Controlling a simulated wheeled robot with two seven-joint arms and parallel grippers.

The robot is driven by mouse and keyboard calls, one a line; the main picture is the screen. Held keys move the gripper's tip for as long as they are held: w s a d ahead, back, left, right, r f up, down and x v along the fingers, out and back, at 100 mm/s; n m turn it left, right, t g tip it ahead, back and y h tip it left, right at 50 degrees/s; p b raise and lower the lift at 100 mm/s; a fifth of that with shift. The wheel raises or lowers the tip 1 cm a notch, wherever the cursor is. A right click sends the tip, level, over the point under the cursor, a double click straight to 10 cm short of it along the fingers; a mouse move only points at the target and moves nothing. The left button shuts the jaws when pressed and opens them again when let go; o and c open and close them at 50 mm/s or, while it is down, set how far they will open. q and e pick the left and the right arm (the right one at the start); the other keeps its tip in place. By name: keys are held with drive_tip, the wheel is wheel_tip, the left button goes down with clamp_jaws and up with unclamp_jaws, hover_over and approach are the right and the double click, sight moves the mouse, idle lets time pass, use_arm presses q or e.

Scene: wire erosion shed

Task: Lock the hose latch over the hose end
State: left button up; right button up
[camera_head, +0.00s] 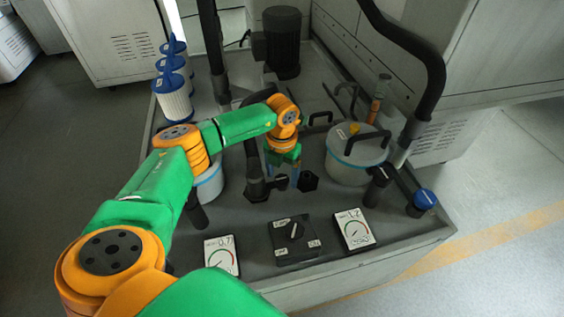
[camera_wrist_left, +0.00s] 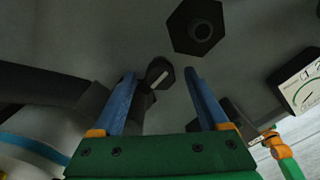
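My left gripper (camera_head: 283,178) points down over the middle of the grey bench, its blue fingers apart. In the left wrist view the open fingers (camera_wrist_left: 159,73) stand either side of a small dark piece with a pale slot (camera_wrist_left: 158,76), possibly the hose latch; I cannot tell whether they touch it. In the head view a dark piece (camera_head: 280,182) shows below the fingers, beside a black pipe fitting (camera_head: 256,186). A separate black hexagonal part (camera_head: 307,181) lies just to the right; it also shows in the left wrist view (camera_wrist_left: 196,27). The right gripper is out of view.
A white lidded canister (camera_head: 345,172) with a black handle stands right of the gripper. A knob box (camera_head: 295,240) sits between two gauges (camera_head: 221,254) (camera_head: 354,229) at the front. Blue-capped filters (camera_head: 173,96) stand at left, a motor (camera_head: 282,42) at the back.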

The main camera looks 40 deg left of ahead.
sight(282, 178)
use_arm(q)
wheel_tip(282, 178, up, 7)
drive_tip(key=shift+r, duration=0.1)
idle(0.4)
